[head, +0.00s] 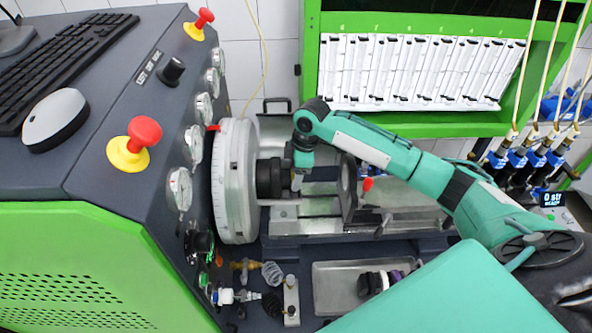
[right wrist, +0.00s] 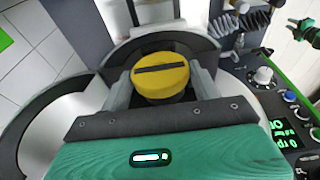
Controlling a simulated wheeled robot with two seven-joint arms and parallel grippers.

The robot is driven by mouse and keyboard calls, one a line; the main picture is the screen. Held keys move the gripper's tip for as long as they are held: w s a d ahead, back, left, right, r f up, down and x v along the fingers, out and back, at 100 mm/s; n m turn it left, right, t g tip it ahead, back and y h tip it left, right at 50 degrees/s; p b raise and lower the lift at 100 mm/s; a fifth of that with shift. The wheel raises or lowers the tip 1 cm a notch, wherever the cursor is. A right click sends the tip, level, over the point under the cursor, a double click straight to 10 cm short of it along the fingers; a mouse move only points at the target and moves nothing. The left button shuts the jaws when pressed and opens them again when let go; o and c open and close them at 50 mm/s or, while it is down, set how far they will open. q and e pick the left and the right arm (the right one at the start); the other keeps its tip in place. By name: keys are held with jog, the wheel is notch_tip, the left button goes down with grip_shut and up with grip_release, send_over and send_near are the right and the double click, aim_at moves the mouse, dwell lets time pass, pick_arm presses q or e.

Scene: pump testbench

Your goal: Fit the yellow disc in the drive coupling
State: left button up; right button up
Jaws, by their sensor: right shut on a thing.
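The yellow disc (right wrist: 163,82), with a dark slot across its face, sits between the two grey fingers of my right gripper (right wrist: 160,72) in the right wrist view. In the head view my right gripper (head: 297,180) points down beside the black drive coupling (head: 268,178), which stands out from the big silver flywheel (head: 234,180). The disc is hidden in the head view. I cannot tell whether the disc touches the coupling. My left gripper is not in view.
A grey bench rail (head: 325,227) runs right from the coupling, with an upright plate (head: 347,187) close to my right gripper. A metal tray (head: 330,290) with dark parts lies below. The gauge console (head: 150,75) stands at left, and the green rack (head: 440,20) is behind.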

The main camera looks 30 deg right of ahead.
dwell(0.3)
jog(key=o, duration=0.9)
jog(key=shift+o, duration=0.3)
jog(key=shift+o, duration=0.9)
jog(key=shift+r, duration=3.7)
